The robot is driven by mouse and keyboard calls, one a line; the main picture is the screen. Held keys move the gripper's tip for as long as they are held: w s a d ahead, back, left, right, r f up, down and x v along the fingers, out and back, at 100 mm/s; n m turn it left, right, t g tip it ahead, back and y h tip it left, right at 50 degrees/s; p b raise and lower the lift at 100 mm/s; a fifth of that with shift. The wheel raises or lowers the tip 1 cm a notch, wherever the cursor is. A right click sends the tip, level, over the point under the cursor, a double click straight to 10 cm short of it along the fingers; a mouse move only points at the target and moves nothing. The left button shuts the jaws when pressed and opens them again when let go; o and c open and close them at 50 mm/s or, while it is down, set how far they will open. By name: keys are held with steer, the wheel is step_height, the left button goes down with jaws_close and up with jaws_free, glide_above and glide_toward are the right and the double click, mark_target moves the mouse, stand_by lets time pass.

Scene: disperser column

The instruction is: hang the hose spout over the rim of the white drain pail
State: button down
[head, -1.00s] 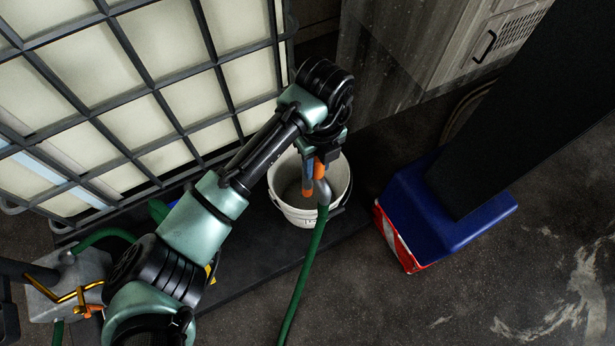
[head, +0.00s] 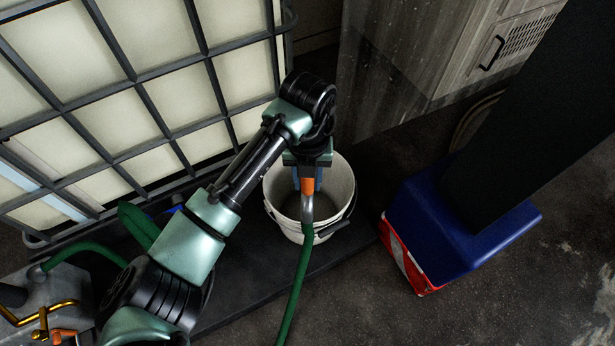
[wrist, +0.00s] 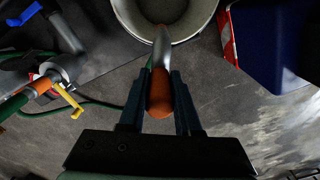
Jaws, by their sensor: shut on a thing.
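The white drain pail (head: 340,182) stands on the dark floor strip beside the caged tank, and its near rim shows in the wrist view (wrist: 207,14). My gripper (head: 307,183) is shut on the orange grip of the hose spout (head: 307,207). In the wrist view my gripper (wrist: 160,92) has a finger on each side of the orange grip, and the grey metal spout (wrist: 162,45) runs over the pail's opening. In the head view the spout crosses the pail's near rim. The green hose (head: 294,295) hangs from it outside the pail. Contact between spout and rim cannot be told.
The caged tank (head: 148,84) stands left of the pail. A blue column base (head: 450,225) with a red and white guard (head: 403,262) stands to the right. A valve with a yellow handle (head: 40,318) is at lower left. Floor at lower right is clear.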

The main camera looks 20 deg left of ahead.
step_height(320, 180, down, 15)
steer(key=b, duration=1.2)
steer(key=shift+f, duration=0.4)
steer(key=c, duration=0.5)
jaws_free()
step_height(320, 180, up, 13)
steer(key=p, duration=0.6)
